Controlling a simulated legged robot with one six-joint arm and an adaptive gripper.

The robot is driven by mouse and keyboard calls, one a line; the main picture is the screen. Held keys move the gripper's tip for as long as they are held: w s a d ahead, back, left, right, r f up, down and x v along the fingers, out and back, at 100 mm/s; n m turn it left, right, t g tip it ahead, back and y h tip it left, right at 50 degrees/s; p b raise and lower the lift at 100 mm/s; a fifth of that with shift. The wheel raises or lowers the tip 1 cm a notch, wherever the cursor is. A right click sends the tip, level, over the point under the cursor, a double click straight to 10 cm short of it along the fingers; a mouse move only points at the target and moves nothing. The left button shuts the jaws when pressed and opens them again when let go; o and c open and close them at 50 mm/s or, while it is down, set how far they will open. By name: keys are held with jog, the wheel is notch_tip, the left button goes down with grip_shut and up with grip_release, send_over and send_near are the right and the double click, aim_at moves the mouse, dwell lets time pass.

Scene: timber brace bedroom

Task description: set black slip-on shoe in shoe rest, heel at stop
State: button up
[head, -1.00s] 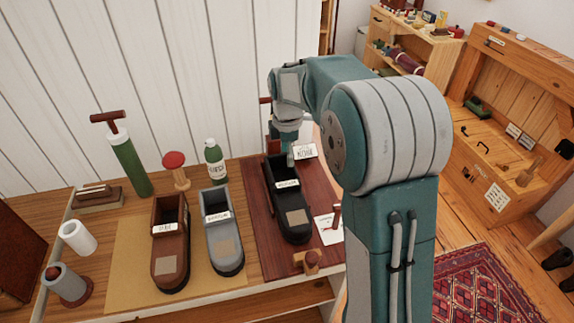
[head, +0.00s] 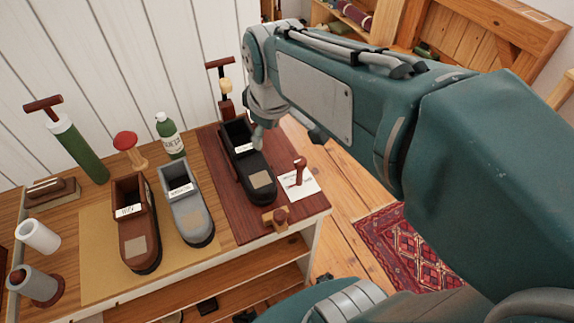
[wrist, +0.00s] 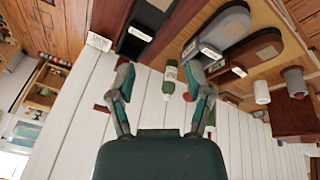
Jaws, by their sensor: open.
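The black slip-on shoe (head: 251,170) stands upright on the dark red-brown board (head: 222,222), toe towards the front edge and open heel end at the back. It has a white label and a tan toe patch. In the wrist view the black shoe (wrist: 146,24) is cut by the top edge. My gripper (head: 259,134) is beside the shoe's heel end, partly hidden by my arm. In the wrist view its fingers (wrist: 162,82) are spread with nothing held between them. I cannot make out the heel's contact with a stop.
A brown shoe (head: 137,232) and a grey shoe (head: 188,210) stand on a tan mat left of the board. A green bottle (head: 170,138) and red-topped stand (head: 128,145) are behind them. A wooden block (head: 277,218) and a card with a stamp (head: 298,182) are near the board's right side.

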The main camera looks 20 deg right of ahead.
jog(key=s+f+m+t, duration=0.1)
jog(key=s+m+t, duration=0.1)
jog(key=s+m, duration=0.4)
jog(key=shift+s+f+m, duration=0.2)
jog(key=shift+s+m, duration=0.2)
jog(key=shift+s, duration=1.8)
